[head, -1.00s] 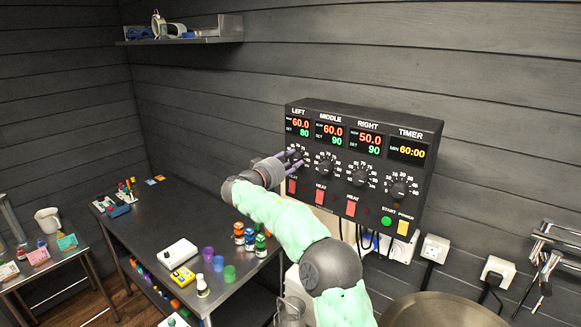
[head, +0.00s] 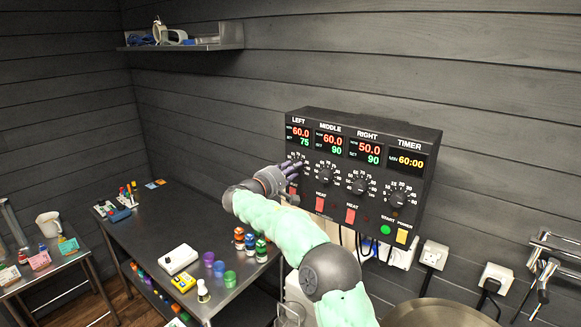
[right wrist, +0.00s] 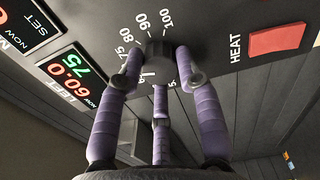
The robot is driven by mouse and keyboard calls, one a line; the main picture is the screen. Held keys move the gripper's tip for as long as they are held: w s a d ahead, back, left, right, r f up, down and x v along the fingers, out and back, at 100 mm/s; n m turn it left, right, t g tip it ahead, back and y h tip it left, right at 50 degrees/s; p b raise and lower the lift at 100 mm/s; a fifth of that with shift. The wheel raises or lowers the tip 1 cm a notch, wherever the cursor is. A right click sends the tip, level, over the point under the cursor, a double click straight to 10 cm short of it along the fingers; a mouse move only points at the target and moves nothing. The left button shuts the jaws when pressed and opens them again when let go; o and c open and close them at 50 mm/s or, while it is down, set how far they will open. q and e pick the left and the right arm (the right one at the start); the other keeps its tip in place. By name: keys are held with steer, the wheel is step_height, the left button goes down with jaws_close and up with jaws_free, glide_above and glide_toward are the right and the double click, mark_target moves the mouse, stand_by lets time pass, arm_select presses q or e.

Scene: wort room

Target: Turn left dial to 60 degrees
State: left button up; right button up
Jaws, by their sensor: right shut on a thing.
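The control box (head: 432,152) hangs on the wall. Its left display (head: 299,136) reads 60.0 in red and SET 75 in green, and the same display shows in the right wrist view (right wrist: 70,75). The left dial (right wrist: 157,47) is a dark round knob with white numbers around it. My right gripper (head: 292,170) is at this dial and hides most of it in the head view. In the right wrist view its purple fingers (right wrist: 158,85) are shut around the knob. My left gripper is not in view.
The middle dial (head: 325,173) is close to the right of my gripper. Red heat switches (head: 320,203) sit below the dials. A dark table (head: 150,235) with cups and bottles stands at the left. A round metal lid or vessel (head: 440,312) is below the box.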

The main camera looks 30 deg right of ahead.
steer(key=shift+n+p, duration=5.35)
steer(key=shift+n, duration=2.45)
steer(key=shift+r, duration=0.15)
steer(key=o, duration=1.1)
steer(key=shift+o, duration=0.2)
steer(key=v, duration=1.2)
